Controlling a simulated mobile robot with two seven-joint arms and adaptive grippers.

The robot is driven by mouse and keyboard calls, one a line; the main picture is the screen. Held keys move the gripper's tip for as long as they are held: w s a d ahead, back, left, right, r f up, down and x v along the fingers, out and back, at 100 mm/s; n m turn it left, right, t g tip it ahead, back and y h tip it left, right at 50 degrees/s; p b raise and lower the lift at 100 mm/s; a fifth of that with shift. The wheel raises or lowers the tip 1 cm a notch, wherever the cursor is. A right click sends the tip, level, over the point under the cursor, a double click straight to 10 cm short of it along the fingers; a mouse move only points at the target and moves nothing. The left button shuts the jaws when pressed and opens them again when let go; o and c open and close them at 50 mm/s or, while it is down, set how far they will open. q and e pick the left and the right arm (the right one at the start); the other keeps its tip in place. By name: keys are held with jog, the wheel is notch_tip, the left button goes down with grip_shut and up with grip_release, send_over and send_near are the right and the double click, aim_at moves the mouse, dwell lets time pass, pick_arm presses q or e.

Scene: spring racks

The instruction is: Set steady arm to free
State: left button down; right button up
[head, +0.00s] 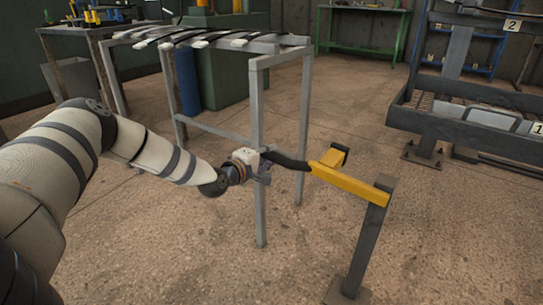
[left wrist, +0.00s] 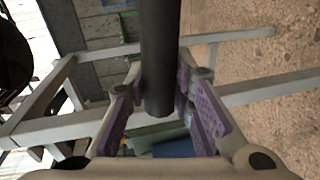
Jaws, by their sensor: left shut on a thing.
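The steady arm (head: 350,184) is a yellow bar on top of a dark grey post (head: 368,242), at the centre right of the head view. A short yellow piece with a dark end branches off it. A dark handle (head: 290,162) runs from its left end to my left gripper (head: 262,165). In the left wrist view the dark bar (left wrist: 160,50) lies between the purple pads of my left gripper (left wrist: 161,80), which is shut on it. No marking for a free position is readable. My right gripper is not in view.
A grey metal rack (head: 258,150) with several dark, pale-ended strips on top stands right behind my left gripper. A dark frame with number tags (head: 470,132) stands at the right. A green table (head: 363,50) is at the back. Floor around the post is clear.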

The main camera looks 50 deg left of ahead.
pick_arm(q)
jog(key=shift+s+d+f, duration=0.1)
jog(key=shift+d+f, duration=0.1)
jog(key=shift+f, duration=0.2)
jog(key=c, duration=1.4)
grip_release()
jog(key=shift+o, duration=0.2)
jog(key=shift+r, duration=0.1)
jog(key=v, duration=1.1)
jog(key=shift+s, duration=0.4)
